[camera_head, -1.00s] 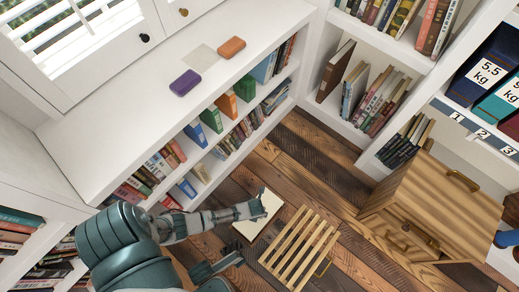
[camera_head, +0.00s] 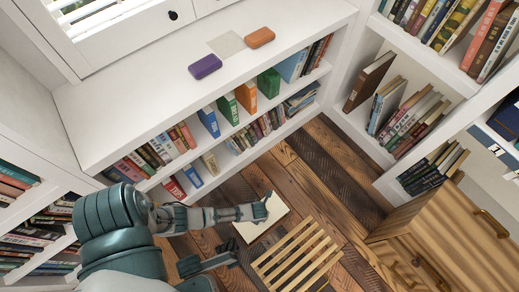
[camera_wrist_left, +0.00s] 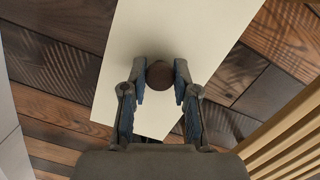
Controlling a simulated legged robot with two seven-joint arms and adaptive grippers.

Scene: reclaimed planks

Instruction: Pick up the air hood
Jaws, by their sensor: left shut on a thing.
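My left gripper (camera_head: 264,208) reaches over a cream rectangular panel (camera_head: 270,222) low by the white shelf. In the left wrist view its fingers (camera_wrist_left: 161,84) are closed on a dark brown round thing (camera_wrist_left: 160,73), which shows over the cream panel (camera_wrist_left: 185,30). I cannot tell whether the round thing is fixed to the panel, nor which of these is the air hood. A second dark gripper (camera_head: 212,264), seemingly my right, is low in the head view beside the left forearm; its finger state is unclear.
A slatted wooden thing (camera_head: 297,256) lies close right of the panel. A wooden drawer cabinet (camera_head: 432,240) stands at the right. White bookshelves line the back and left; a purple block (camera_head: 205,67) and an orange block (camera_head: 260,37) lie on top. Plank floor is free between.

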